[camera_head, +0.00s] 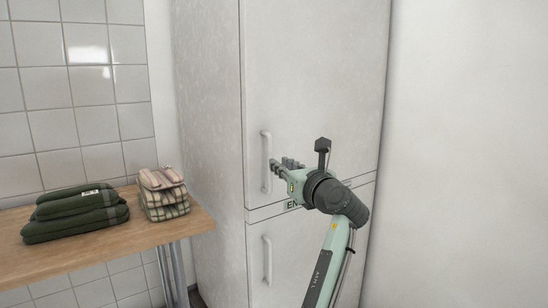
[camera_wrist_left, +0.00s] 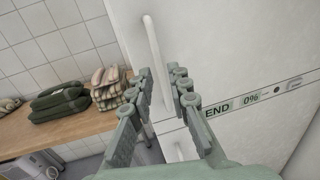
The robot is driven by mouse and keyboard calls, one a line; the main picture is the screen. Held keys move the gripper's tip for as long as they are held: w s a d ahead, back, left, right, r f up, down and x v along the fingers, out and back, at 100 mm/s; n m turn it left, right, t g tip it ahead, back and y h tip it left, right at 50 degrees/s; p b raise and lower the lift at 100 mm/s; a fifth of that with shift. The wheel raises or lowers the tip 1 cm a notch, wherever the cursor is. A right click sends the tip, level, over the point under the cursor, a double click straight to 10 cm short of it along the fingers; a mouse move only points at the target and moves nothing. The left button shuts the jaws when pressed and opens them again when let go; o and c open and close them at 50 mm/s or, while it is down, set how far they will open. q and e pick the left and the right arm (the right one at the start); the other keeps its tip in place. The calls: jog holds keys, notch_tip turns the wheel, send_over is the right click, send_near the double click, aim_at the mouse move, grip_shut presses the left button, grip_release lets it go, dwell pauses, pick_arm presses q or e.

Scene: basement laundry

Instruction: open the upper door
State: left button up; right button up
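The upper door (camera_head: 315,70) is a tall pale panel on a white cabinet and stands shut. Its white vertical bar handle (camera_head: 265,162) is near the left edge, low on the door; it also shows in the left wrist view (camera_wrist_left: 152,45). My left gripper (camera_head: 274,166) is at the handle's right side, fingers pointing at it. In the left wrist view my left gripper (camera_wrist_left: 162,75) is open, and the handle's lower part shows in the gap between the fingertips. Whether they touch it I cannot tell. My right gripper is not in view.
At left, a wooden table (camera_head: 95,249) holds folded green cloths (camera_head: 75,213) and checked cloths (camera_head: 163,193). A bare white wall (camera_head: 470,150) is at right.

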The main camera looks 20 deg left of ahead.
pick_arm(q)
jog(key=x, duration=0.7)
jog(key=shift+s+a, duration=0.1)
jog(key=shift+c, duration=0.4)
grip_shut()
